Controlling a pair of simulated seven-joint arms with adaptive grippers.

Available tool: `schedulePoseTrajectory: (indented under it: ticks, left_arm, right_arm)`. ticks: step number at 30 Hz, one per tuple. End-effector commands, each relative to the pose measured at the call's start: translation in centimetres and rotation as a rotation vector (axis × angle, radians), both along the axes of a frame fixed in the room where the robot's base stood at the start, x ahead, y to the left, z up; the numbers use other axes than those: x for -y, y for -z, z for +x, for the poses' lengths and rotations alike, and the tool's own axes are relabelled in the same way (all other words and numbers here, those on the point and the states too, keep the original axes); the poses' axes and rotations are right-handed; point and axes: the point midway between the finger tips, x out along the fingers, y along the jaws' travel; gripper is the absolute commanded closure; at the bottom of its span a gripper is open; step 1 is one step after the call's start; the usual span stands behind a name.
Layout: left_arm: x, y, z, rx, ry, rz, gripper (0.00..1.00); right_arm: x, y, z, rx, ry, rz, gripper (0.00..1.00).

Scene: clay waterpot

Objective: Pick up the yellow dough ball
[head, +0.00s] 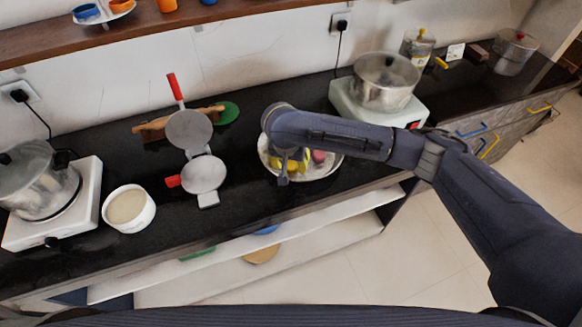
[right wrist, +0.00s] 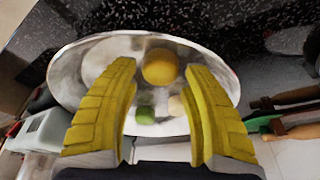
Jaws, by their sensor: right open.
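The yellow dough ball (right wrist: 159,66) lies on a shiny metal plate (right wrist: 70,72) in the right wrist view. My right gripper (right wrist: 158,82) has yellow ribbed fingers, set apart on either side of the view, with the ball showing between and beyond their tips. I cannot tell that either finger touches it. In the head view my right gripper (head: 288,166) points down over the plate (head: 325,172), and the arm hides much of it. The ball cannot be told apart from the yellow fingers there. My left gripper is not in view.
A green piece (right wrist: 145,114) and a pale piece (right wrist: 177,105) lie on the plate; a pink piece (head: 318,156) shows in the head view. A press with red handles (head: 203,174) and a white bowl (head: 128,208) stand left. A pot (head: 386,80) on a stove stands behind right.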

Motion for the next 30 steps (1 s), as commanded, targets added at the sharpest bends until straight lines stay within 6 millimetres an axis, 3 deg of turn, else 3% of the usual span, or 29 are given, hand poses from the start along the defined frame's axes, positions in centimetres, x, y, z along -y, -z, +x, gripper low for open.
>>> schedulePoseTrajectory:
  ticks: [6, 16, 27, 30]
  left_arm:
    - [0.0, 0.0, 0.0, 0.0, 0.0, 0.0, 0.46]
    - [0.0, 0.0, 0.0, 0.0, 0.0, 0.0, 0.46]
    - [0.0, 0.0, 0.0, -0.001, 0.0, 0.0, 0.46]
    - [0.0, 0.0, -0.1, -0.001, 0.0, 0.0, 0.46]
  right_arm:
    - [0.1, 1.7, 0.5, 0.0, 0.002, 0.001, 0.53]
    - [0.1, 1.9, 0.5, 0.001, 0.0, 0.0, 0.53]
    - [0.1, 1.9, 0.5, 0.0, 0.0, 0.0, 0.95]
    - [0.1, 1.9, 0.5, 0.0, 0.001, 0.0, 0.95]
